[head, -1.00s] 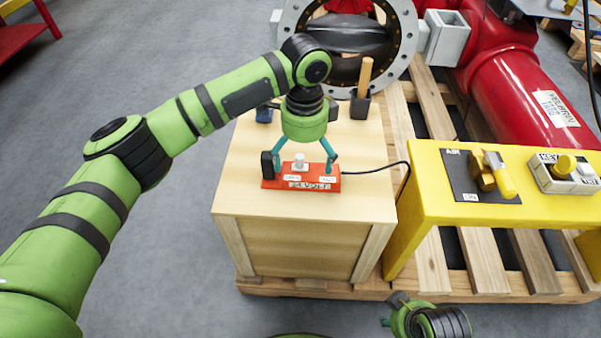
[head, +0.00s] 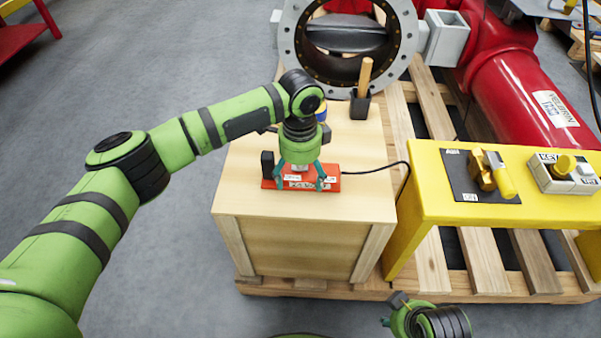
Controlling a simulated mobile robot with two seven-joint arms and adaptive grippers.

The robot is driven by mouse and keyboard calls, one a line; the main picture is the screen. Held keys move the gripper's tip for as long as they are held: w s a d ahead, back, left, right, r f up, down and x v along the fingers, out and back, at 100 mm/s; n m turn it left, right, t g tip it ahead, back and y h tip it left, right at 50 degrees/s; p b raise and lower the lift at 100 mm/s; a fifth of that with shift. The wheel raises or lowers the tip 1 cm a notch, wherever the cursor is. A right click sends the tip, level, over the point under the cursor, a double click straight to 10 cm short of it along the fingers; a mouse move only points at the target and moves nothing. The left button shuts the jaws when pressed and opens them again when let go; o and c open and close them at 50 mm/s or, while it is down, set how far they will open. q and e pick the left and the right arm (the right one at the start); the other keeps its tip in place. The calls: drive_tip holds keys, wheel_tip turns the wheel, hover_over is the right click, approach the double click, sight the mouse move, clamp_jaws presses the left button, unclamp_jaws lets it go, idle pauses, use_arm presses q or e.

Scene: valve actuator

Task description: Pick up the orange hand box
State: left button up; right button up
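The orange hand box (head: 333,183), a flat orange-red box with white labels and a white knob on top, lies on the wooden crate (head: 240,200). A black part stands at its left end and a black cable leaves its right end. My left gripper (head: 299,184) points down right over the box. Its two teal fingers are apart, one on each side of the knob, and overlap the box in the picture. Whether they touch it is unclear. The gripper hides part of the knob and top. My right gripper (head: 393,318) shows only partly at the bottom edge.
A mallet (head: 364,75) stands in a black holder behind the box, beside a small blue item. A yellow bench (head: 435,205) with a padlock and a key box stands to the right. A flanged valve and red pipe are behind.

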sight(301, 175)
use_arm(q)
wheel_tip(301, 175, up, 9)
drive_tip(key=shift+f, duration=4.1)
drive_tip(key=shift+f, duration=0.55)
drive_tip(key=o, duration=1.3)
drive_tip(key=shift+r, duration=0.1)
